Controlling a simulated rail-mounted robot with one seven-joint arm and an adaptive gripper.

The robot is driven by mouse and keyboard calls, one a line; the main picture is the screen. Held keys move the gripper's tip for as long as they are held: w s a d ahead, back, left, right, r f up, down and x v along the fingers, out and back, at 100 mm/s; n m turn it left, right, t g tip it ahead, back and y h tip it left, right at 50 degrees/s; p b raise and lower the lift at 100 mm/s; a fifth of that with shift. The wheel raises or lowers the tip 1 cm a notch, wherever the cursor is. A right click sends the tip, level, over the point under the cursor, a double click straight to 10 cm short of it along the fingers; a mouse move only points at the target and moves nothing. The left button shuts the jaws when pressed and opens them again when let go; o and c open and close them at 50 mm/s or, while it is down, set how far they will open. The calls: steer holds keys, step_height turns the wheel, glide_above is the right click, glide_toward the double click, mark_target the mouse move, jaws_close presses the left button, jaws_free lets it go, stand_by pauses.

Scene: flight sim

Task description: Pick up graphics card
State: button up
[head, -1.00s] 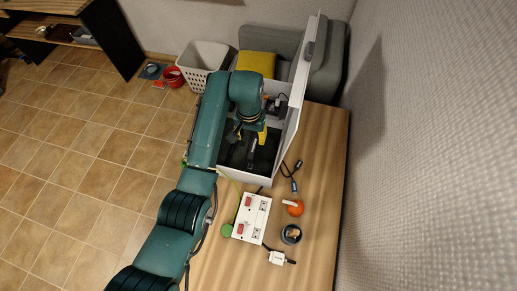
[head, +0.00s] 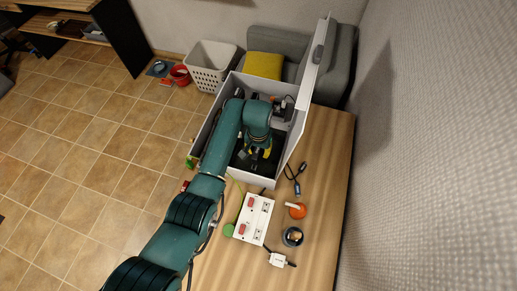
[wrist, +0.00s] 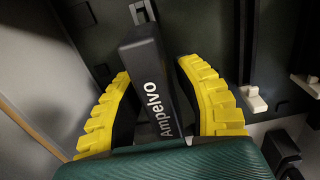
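The graphics card (wrist: 148,80), a long black block with "Ampelvo" in white letters, stands between the two yellow ridged fingers of my gripper (wrist: 155,68) in the wrist view. The fingers lie along both sides of it, with the left one very close to it. I cannot tell whether both fingers press on it. In the head view my gripper (head: 261,153) is down inside the open white computer case (head: 262,183) on the table. My arm hides much of the case and the card there.
The case's side panel (head: 308,90) stands open at the right. In front of the case are a white power box (head: 254,219), a cable (head: 295,180), an orange object (head: 297,211) and a dark round container (head: 292,236). A white basket (head: 211,68) stands behind, left.

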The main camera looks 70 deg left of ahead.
jaws_close()
step_height(320, 180, up, 10)
steer(key=shift+r, duration=0.1)
steer(key=shift+c, duration=1.8)
jaws_free()
jaws_close()
steer(key=shift+r+p, duration=3)
steer(key=shift+p, duration=0.7)
